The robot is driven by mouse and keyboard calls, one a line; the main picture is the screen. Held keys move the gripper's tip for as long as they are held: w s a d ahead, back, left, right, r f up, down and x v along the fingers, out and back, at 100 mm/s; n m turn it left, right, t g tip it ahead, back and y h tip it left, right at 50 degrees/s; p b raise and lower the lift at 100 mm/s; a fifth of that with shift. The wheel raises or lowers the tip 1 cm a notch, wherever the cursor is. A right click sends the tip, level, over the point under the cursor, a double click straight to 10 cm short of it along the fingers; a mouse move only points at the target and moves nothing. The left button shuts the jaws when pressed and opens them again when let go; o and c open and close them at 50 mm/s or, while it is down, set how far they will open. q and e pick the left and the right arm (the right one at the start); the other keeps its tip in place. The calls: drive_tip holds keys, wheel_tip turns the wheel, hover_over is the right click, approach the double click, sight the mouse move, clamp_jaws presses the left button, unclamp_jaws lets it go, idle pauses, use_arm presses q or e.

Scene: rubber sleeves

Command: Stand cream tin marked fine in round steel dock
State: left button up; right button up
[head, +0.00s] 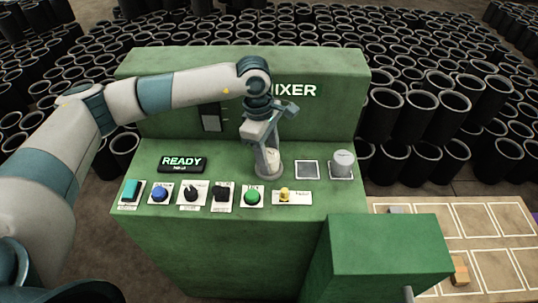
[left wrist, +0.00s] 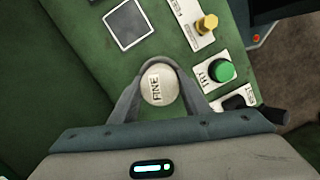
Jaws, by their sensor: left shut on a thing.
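The cream tin marked FINE (left wrist: 160,86) sits upright between the two fingers of my left gripper (left wrist: 158,95), seen from above in the left wrist view. In the head view my left gripper (head: 267,158) is low over the green machine top, shut on the tin, whose pale side (head: 268,166) shows between the fingers. The tin's bottom is at or just above the panel; I cannot tell whether it touches. I cannot make out the round steel dock clearly; the tin and fingers cover the spot beneath. My right gripper is not in view.
To the right are an empty white-edged dark square (head: 307,169) and a grey cylinder (head: 343,160) on another square. In front are a green button (head: 252,196), a yellow knob (head: 284,195) and a blue button (head: 159,193). A READY display (head: 182,163) stands left.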

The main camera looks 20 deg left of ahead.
use_arm(q)
drive_tip(key=shift+f, duration=0.15)
drive_tip(key=o, duration=1.2)
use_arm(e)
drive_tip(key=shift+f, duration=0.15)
use_arm(q)
drive_tip(key=shift+r+p, duration=0.3)
drive_tip(key=r+b, duration=0.1)
drive_tip(key=r, duration=0.2)
drive_tip(key=a+r+b, duration=0.1)
drive_tip(key=r+b, duration=0.1)
drive_tip(key=r, duration=0.1)
drive_tip(key=r+b, duration=0.1)
drive_tip(key=r, duration=0.3)
drive_tip(key=shift+w+a+b, duration=0.1)
drive_tip(key=shift+a+b, duration=0.2)
drive_tip(key=shift+b, duration=0.1)
drive_tip(key=shift+a+r, duration=0.1)
drive_tip(key=shift+r, duration=0.7)
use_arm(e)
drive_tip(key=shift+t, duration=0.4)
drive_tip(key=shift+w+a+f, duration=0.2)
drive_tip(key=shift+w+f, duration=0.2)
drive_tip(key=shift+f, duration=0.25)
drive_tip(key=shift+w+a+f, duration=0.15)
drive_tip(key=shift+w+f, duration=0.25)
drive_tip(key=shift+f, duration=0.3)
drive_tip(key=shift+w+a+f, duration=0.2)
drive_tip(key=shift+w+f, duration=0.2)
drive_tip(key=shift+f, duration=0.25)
